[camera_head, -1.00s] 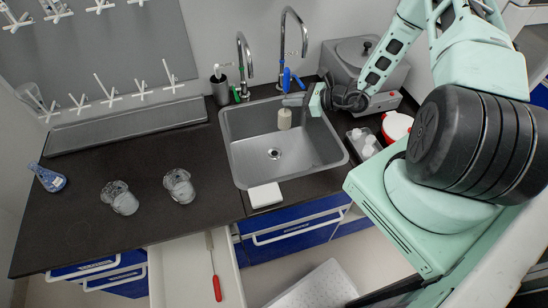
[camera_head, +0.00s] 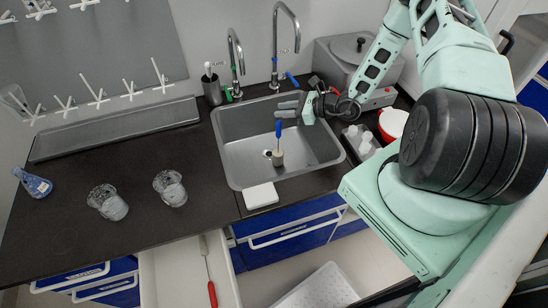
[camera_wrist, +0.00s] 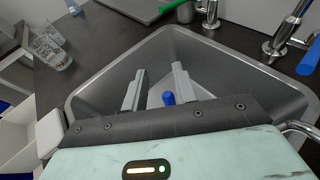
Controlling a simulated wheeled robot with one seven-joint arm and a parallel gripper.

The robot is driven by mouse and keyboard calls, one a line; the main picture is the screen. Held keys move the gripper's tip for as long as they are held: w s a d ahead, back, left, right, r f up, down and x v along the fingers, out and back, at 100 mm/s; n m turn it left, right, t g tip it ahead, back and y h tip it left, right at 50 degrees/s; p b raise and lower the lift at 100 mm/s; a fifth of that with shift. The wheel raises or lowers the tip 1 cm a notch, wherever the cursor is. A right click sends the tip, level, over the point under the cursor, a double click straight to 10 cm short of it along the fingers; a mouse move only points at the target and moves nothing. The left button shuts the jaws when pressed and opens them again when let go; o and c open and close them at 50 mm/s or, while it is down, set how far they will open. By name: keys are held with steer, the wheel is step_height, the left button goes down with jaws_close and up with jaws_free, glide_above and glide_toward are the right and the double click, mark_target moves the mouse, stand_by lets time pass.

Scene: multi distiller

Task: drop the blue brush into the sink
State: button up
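The blue brush (camera_head: 278,132) has a blue handle pointing up and a pale round head at its lower end. It is upright inside the grey sink (camera_head: 232,165), near the drain; I cannot tell whether its head touches the sink floor. My gripper (camera_head: 288,108) is above the sink, higher than the brush and apart from it. In the wrist view, the two fingers of my gripper (camera_wrist: 160,85) are spread with nothing between them. The blue handle end (camera_wrist: 168,98) shows below them, and the rest of the brush is hidden.
Two tall taps (camera_head: 276,45) stand behind the sink. A white block (camera_head: 261,195) lies at the sink's front edge. Two glass beakers (camera_head: 170,188) and a blue flask (camera_head: 34,183) are on the counter at left. A grey appliance (camera_head: 345,55) stands at back right. A drawer (camera_head: 165,275) is open.

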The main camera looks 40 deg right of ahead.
steer(key=b+v, duration=0.5)
steer(key=v, duration=1.2)
steer(key=shift+b, duration=0.35)
steer(key=shift+s+d, duration=0.1)
steer(key=shift+d, duration=0.05)
steer(key=s+a+r+n+g+y+b, duration=0.1)
steer(key=a+r+n+g, duration=0.3)
steer(key=a+n+g, duration=0.55)
steer(key=s+a+r+n+g+b, duration=0.1)
steer(key=a+r+n+g, duration=0.2)
steer(key=a+n, duration=0.75)
steer(key=s+a+r+n+h+b, duration=0.1)
steer(key=s+a+r+n+h, duration=0.1)
steer(key=s+a+n+h, duration=0.2)
steer(key=s+a+r+n+t+h+b, duration=0.1)
steer(key=s+a+r+n+h, duration=0.2)
steer(key=s+a+n, duration=0.7)
steer(key=a+n+h, duration=0.2)
steer(key=a, duration=0.1)
steer(key=shift+s+a+r, duration=0.15)
steer(key=shift+s+a, duration=0.05)
steer(key=shift+a, duration=0.15)
